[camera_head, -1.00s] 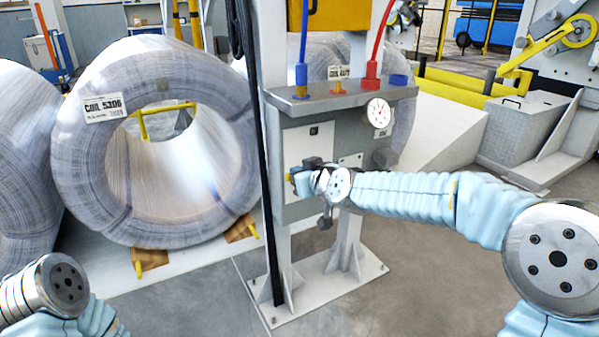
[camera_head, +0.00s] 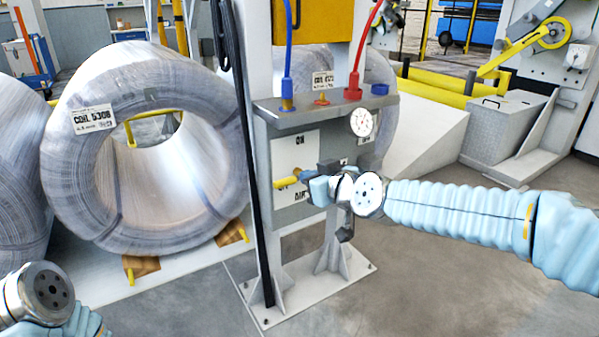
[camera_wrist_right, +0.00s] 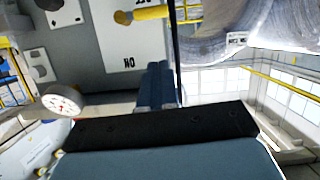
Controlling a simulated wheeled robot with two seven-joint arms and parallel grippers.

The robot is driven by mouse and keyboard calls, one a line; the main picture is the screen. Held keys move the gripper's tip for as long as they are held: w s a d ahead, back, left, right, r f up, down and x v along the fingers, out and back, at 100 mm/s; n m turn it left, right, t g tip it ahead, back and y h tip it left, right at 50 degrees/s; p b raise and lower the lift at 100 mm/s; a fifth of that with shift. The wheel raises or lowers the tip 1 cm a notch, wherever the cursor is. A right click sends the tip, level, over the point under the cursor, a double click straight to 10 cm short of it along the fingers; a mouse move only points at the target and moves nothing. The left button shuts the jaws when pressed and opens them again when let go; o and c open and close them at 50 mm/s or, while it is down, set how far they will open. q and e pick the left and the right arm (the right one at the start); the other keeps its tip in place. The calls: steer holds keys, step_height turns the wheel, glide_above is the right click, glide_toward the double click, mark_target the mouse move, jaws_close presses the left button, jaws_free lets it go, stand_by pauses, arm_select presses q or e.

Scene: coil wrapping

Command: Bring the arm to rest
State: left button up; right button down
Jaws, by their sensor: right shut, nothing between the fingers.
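My right arm comes in from the right in the head view, with its gripper (camera_head: 314,187) in front of the grey valve panel (camera_head: 283,150). The jaws are shut and empty; in the right wrist view the closed blue fingers (camera_wrist_right: 158,84) point toward the panel. A yellow lever (camera_head: 287,182) sticks out on the panel just left of the gripper, between the "ON" and "AIR" markings. The lever also shows in the right wrist view (camera_wrist_right: 152,12), apart from the fingertips. Only a wrist or elbow joint of my left arm shows at lower left; its gripper is out of view.
A large wrapped coil (camera_head: 72,190) stands left of the panel's post. The post's base plate (camera_head: 300,290) is on the floor; the grey floor at right is open.

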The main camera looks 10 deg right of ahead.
steer(key=shift+s+d+r, duration=0.15)
steer(key=shift+s+d, duration=0.05)
steer(key=shift+s, duration=0.25)
